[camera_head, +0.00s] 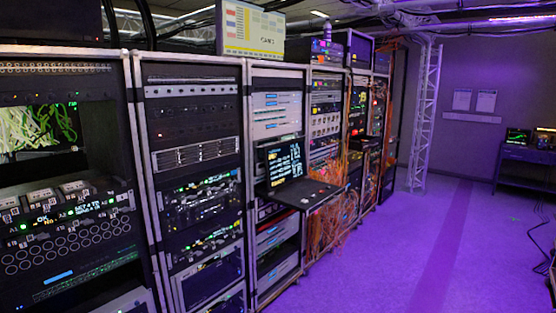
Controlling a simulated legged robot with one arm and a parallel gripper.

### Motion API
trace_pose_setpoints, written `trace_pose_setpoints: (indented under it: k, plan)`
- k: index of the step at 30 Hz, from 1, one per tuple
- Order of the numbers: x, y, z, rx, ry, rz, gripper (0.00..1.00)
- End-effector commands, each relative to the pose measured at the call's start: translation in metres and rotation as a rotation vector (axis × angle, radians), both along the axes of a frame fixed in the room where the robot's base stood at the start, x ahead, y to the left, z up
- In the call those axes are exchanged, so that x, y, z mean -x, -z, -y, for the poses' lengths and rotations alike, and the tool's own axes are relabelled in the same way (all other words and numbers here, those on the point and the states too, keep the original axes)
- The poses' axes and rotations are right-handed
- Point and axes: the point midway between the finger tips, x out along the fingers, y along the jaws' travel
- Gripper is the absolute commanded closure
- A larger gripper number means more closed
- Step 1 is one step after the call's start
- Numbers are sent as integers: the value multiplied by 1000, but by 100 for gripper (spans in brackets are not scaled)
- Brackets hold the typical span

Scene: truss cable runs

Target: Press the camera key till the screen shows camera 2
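A screen (40,128) in the nearest rack at the left shows a picture of tangled yellow-green cables. Small green marks sit near its right edge, too small to read as a camera number. Below it a sloped panel (75,205) carries several pale grey key-like blocks (41,197) and small lit labels. I cannot tell which of these, if any, is the camera key. A second screen (283,160) stands open on a pull-out shelf in the third rack, with lines of text too small to read. My gripper is not in view.
A row of equipment racks (195,120) runs along the left into the distance. The pull-out shelf (300,193) juts into the aisle, with orange cables (325,220) hanging beside it. A pale board (252,30) sits on top. The purple floor (400,260) at right is mostly clear.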

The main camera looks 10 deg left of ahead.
Motion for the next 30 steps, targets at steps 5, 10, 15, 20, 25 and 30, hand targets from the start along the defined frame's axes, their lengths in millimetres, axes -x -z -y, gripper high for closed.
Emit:
trace_pose_setpoints:
  k: [5, 10, 15, 20, 25, 30]
  plan:
    - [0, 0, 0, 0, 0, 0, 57]
    - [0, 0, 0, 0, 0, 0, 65]
    - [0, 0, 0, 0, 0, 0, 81]
    - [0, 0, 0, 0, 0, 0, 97]
    - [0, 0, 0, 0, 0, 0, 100]
    - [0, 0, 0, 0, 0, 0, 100]
